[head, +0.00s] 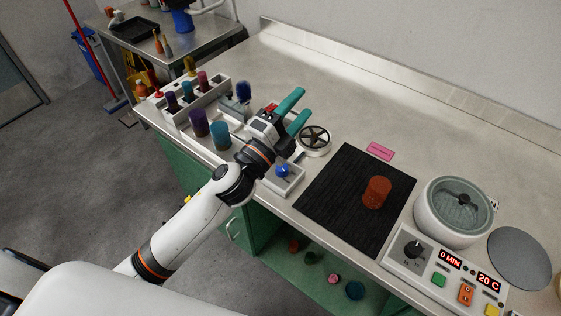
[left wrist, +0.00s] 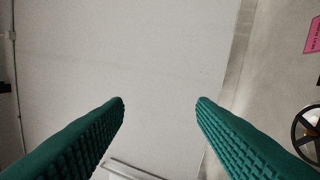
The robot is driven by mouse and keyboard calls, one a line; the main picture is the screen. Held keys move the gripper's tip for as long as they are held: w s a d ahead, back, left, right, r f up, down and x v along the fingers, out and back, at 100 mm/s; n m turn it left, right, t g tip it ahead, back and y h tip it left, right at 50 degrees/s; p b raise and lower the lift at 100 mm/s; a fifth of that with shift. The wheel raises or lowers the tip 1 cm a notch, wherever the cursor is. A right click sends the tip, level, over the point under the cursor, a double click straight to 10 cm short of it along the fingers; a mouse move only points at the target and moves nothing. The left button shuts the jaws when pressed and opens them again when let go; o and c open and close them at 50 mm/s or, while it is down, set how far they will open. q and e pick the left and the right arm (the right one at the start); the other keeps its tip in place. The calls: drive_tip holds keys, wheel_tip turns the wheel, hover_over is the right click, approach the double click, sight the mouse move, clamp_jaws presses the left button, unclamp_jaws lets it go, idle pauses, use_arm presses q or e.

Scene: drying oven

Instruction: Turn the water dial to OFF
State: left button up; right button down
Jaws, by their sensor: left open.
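A blue knob (head: 282,170) sits on a small white box near the front edge of the counter, just right of my left wrist. Its label is too small to read. A round black-spoked wheel in a white ring (head: 314,138) stands behind it; part of the wheel (left wrist: 306,132) shows at the right edge of the left wrist view. I cannot tell from labels which one is the water dial. My left gripper (head: 299,107) is open and empty, its teal fingers spread above the counter behind the knob. In the left wrist view, only wall and counter edge lie between the fingers (left wrist: 160,103).
A black mat (head: 338,200) with an orange-red cylinder (head: 376,192) lies right of the knob. Farther right are a round glass-lidded vessel (head: 453,207) and a control panel with a black dial (head: 413,249). Several colored containers stand left of my gripper.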

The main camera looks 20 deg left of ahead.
use_arm(q)
drive_tip(key=s+d+r+m+g+h, duration=0.15)
drive_tip(key=d+m+g+h, duration=0.5)
drive_tip(key=m, duration=0.65)
drive_tip(key=s+d+m+g+h, duration=0.2)
drive_tip(key=d+m+g+h, duration=0.1)
drive_tip(key=m+g, duration=0.8)
drive_tip(key=w+a+f+m+g+y, duration=0.1)
drive_tip(key=w+a+f+m+y, duration=0.1)
drive_tip(key=a+f+m+y, duration=0.45)
drive_tip(key=w+a+f+m+g+y, duration=0.15)
drive_tip(key=a+m+y, duration=0.25)
drive_tip(key=a+y, duration=0.5)
drive_tip(key=f+p, duration=0.1)
drive_tip(key=f, duration=0.2)
drive_tip(key=d+f+h+p, duration=0.1)
drive_tip(key=f, duration=0.2)
drive_tip(key=d+f+h+p, duration=0.1)
drive_tip(key=f, duration=0.2)
drive_tip(key=shift+s+d+f+n, duration=0.1)
drive_tip(key=shift+s+f+n, duration=0.15)
drive_tip(key=shift+s, duration=0.15)
drive_tip(key=shift+d+f, duration=0.2)
drive_tip(key=shift+f, duration=0.45)
drive_tip(key=c, duration=1)
drive_tip(key=shift+o, duration=0.2)
